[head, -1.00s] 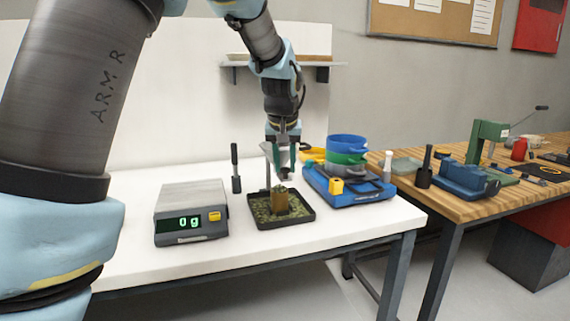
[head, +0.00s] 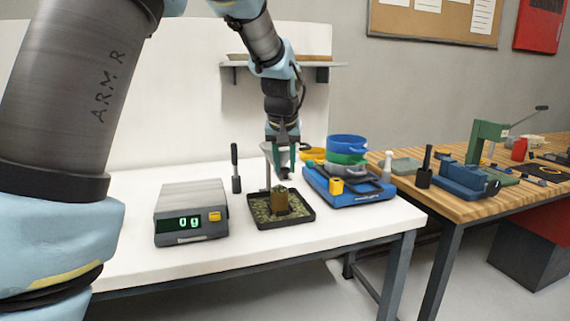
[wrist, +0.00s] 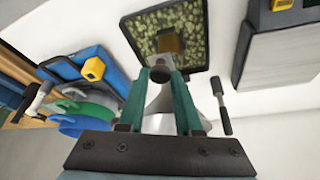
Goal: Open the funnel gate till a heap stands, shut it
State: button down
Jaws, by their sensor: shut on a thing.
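The pale metal funnel (head: 268,149) stands on a post over a dark square tray (head: 311,221). In the wrist view the funnel (wrist: 158,112) shows between my fingers. The tray holds greenish granules. My gripper (head: 285,168) points down at the funnel. In the wrist view its green fingers (wrist: 168,76) are shut on a small dark piece by the funnel's lower end, seemingly the gate handle. The gate's opening is hidden.
A scale (head: 190,212) reading 0 g stands left of the tray, with a dark upright-handled tool (head: 236,168) behind. Right are a blue device (head: 350,190), a yellow block (head: 336,186) and stacked coloured sieves (head: 346,150). The white table's front strip is clear.

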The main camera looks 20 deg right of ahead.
jog(key=shift+w, duration=0.1)
jog(key=c, duration=0.6)
grip_release()
jog(key=shift+r, duration=0.1)
jog(key=b+v, duration=0.1)
jog(key=v, duration=0.9)
jog(key=shift+r+b, duration=0.3)
jog(key=shift+b, duration=0.1)
jog(key=shift+a, duration=0.15)
jog(key=a+f+n+g+y, duration=0.1)
jog(key=a+f, duration=0.4)
jog(key=a, duration=0.3)
jog(key=s+a+f+n, duration=0.1)
jog(key=a+f, duration=0.5)
jog(key=a, duration=0.3)
jog(key=a+f+n+g+y, duration=0.1)
jog(key=a+f, duration=0.4)
jog(key=a, duration=0.3)
jog(key=shift+n, duration=0.9)
jog(key=s+a+f, duration=0.2)
jog(key=a, duration=0.1)
jog(key=s+a+f, duration=0.2)
jog(key=s+a, duration=0.1)
jog(key=s+a+f, duration=0.2)
jog(key=a, duration=0.1)
jog(key=shift+s+a, duration=0.15)
jog(key=shift+s, duration=0.15)
